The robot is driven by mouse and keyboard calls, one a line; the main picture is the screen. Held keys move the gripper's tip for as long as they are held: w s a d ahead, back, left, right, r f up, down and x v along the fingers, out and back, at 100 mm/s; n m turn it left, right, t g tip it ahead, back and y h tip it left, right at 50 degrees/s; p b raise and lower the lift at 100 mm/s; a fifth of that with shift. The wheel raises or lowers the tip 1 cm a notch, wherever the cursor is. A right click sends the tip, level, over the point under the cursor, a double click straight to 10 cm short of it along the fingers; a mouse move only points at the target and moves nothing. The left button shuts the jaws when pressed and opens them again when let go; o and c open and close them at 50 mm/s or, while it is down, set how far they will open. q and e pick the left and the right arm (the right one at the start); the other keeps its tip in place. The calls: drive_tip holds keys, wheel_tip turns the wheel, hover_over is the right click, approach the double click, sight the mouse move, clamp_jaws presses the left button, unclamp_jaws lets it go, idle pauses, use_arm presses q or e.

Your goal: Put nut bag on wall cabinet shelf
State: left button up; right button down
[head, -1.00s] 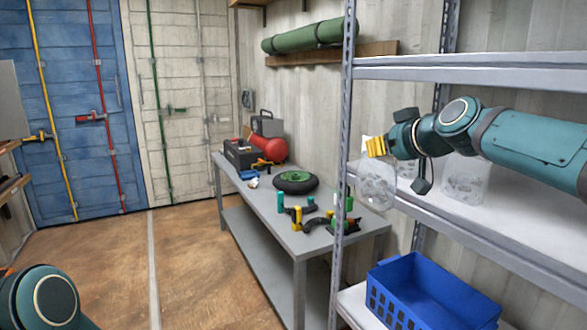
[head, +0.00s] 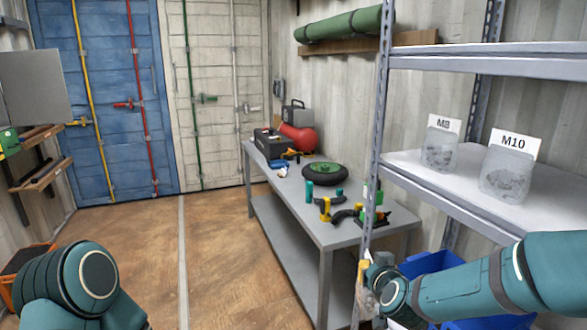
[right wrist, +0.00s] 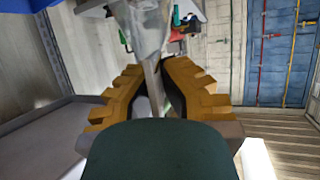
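My right gripper (head: 363,272) is low in front of the metal rack. Its yellow fingers are shut on a clear nut bag (head: 367,301), which hangs below them. In the right wrist view the fingers (right wrist: 152,72) pinch the bag's clear film (right wrist: 146,30). Its label cannot be read. Wooden wall shelves (head: 40,148), possibly the cabinet shelf, are at the far left beside a grey panel (head: 35,88). My left arm shows at lower left, but its gripper is out of view.
The metal rack shelf (head: 405,165) at right holds a bag (head: 439,153) by an M8 card and another (head: 504,176) by an M10 card. A blue crate (head: 430,265) sits below. A grey workbench (head: 330,232) stands ahead. The floor (head: 140,240) left of it is clear.

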drive_tip(key=s+f, duration=0.4)
drive_tip(key=f, duration=0.3)
drive_tip(key=s+f, duration=0.4)
drive_tip(key=f, duration=0.4)
drive_tip(key=shift+s+a+f, duration=0.15)
